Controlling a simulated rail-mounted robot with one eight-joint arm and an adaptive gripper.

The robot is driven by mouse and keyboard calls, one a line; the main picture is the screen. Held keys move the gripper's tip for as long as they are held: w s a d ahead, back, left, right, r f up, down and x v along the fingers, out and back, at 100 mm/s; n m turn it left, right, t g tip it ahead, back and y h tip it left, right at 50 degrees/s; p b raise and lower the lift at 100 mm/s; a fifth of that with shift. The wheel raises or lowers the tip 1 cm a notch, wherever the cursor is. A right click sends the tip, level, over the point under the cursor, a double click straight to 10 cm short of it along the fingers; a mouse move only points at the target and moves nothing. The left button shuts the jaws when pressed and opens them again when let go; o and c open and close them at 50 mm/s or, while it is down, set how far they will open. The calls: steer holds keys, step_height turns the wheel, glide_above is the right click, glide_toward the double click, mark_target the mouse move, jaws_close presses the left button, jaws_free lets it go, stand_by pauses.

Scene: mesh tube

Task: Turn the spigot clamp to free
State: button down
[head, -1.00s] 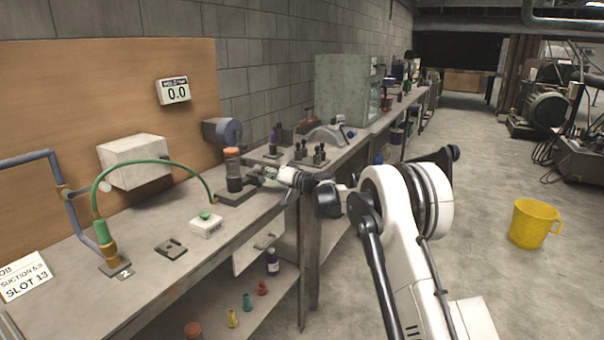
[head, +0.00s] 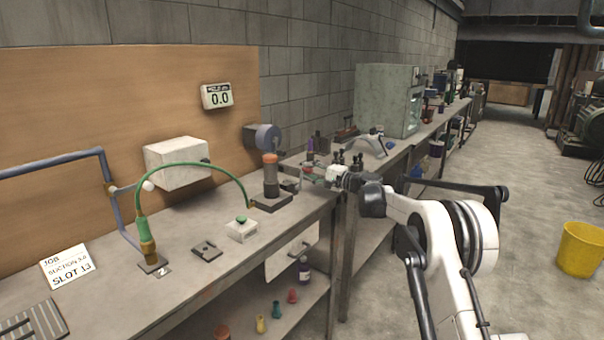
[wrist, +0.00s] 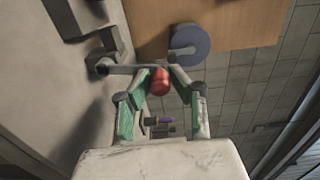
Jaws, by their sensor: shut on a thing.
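In the head view a dark upright cylinder with an orange top (head: 270,175) stands on a flat base plate (head: 272,204) near the bench's front edge. My gripper (head: 306,174) is just to its right, above the bench, and small in this view. In the wrist view my gripper (wrist: 160,78) has green-padded fingers, closed around a red knob (wrist: 161,82). The knob is at the end of a grey lever (wrist: 130,69), which runs left to a round pivot on the spigot clamp (wrist: 102,66). The clamp's details are partly dark, and its exact setting cannot be read.
A box with a green button (head: 242,231) and a small dark plate (head: 206,250) lie on the bench. A green hose (head: 190,166) arches behind them. A blue-grey roll (wrist: 188,43) is close beyond my fingers.

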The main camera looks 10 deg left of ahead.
steer(key=shift+w+d+f+m, duration=0.1)
steer(key=shift+w+d+m, duration=0.1)
steer(key=shift+w+m, duration=0.15)
stand_by(0.4)
steer(key=c, duration=1.6)
jaws_free()
steer(key=shift+o, duration=0.2)
steer(key=v, duration=1.2)
steer(key=shift+s, duration=0.1)
